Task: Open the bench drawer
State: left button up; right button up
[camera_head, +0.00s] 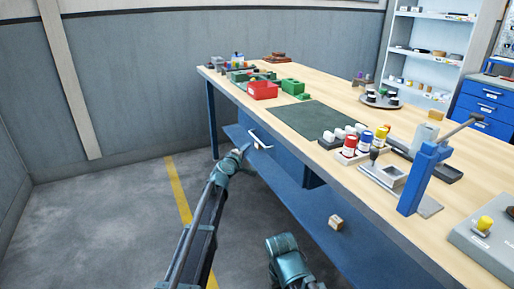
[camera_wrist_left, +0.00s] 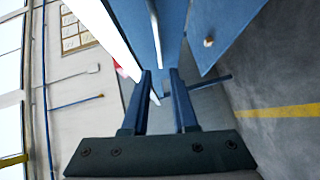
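The bench drawer (camera_head: 274,155) is a blue box front under the wooden bench top, with a pale bar handle (camera_head: 260,139). My left gripper (camera_head: 245,149) is at the left end of this handle, close to the drawer front. In the left wrist view, its two dark blue fingers (camera_wrist_left: 160,74) stand apart, with a thin pale bar, seemingly the handle, running down toward the gap between their tips. I cannot tell whether the fingers touch it. My right arm shows only as a teal link at the bottom of the head view; its gripper is out of view.
The wooden bench top (camera_head: 335,160) holds a red bin (camera_head: 262,90), a green mat (camera_head: 311,119), several bottles and a blue press (camera_head: 424,178). A small box (camera_head: 336,222) sits on the blue lower shelf (camera_head: 300,196). The floor left of the bench is clear.

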aim_at(257, 139)
pick_arm(q)
jog(key=b+x, duration=0.2)
jog(key=x, duration=1.2)
jog(key=shift+s, duration=0.1)
jog(key=shift+c, duration=0.2)
grip_shut()
dwell(1.0)
